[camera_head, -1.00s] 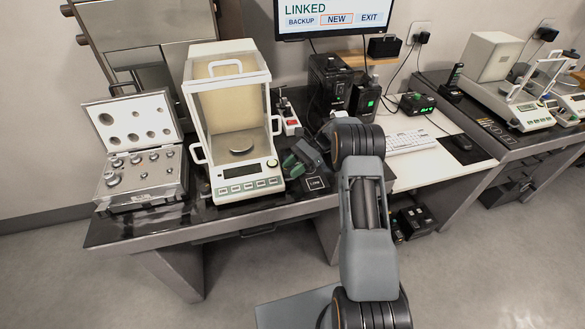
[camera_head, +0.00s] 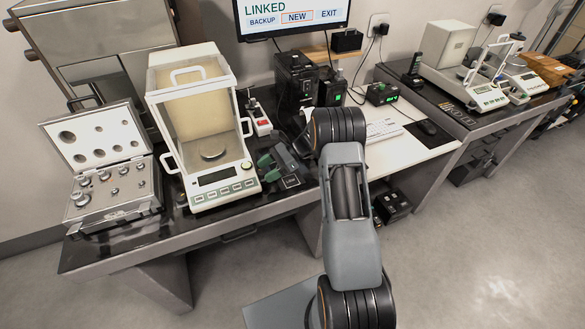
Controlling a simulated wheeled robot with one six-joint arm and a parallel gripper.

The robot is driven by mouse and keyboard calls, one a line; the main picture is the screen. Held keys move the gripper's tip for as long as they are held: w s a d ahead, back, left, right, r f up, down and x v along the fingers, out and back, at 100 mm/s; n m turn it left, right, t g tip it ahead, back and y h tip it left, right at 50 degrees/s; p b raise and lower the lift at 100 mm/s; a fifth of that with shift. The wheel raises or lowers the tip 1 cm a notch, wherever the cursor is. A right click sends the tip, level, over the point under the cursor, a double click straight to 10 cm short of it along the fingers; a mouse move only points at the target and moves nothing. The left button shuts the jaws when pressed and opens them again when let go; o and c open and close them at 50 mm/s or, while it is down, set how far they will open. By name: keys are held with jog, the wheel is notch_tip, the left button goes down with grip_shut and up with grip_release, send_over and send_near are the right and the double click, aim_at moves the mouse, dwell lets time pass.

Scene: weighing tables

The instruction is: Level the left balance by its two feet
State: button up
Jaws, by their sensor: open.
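The left balance (camera_head: 222,187) stands on the dark left table, with a clear draft shield, a round pan (camera_head: 212,152) and a front panel of buttons. Its two feet cannot be made out, nor can its level indicator be read. My gripper (camera_head: 267,168) is open, with green-tipped fingers. It is just right of the balance's front right side, pointing toward it. I cannot tell whether it touches the balance. Nothing shows between its fingers.
An open case of metal weights (camera_head: 115,208) stands left of the balance. A red-and-white power strip (camera_head: 262,126) lies behind my gripper. A monitor (camera_head: 293,14), black devices and a keyboard (camera_head: 383,130) are to the right. Another balance (camera_head: 484,95) stands on the far right table.

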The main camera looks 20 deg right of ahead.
jog(key=m+t+p, duration=0.1)
jog(key=m+t, duration=0.1)
jog(key=t, duration=0.1)
jog(key=s+m+t+h+p, duration=0.1)
jog(key=m+t, duration=0.1)
jog(key=m, duration=0.1)
jog(key=shift+a+r+t, duration=0.1)
jog(key=shift+r+t, duration=0.1)
jog(key=shift+t, duration=0.2)
jog(key=b+v, duration=0.2)
jog(key=v, duration=1.2)
jog(key=s+a+r+n+g+h+p, duration=0.1)
jog(key=s+a+r+n+h+p, duration=0.1)
jog(key=s+a+r+n+h, duration=0.4)
jog(key=s+a+r+n+g+h+p, duration=0.1)
jog(key=s+a+r+n+h, duration=0.4)
jog(key=s+r+n, duration=0.5)
jog(key=shift+s+a+n+h+p, duration=0.25)
jog(key=shift+a+n+h+p, duration=0.3)
jog(key=shift+n, duration=2.05)
jog(key=shift+d, duration=0.15)
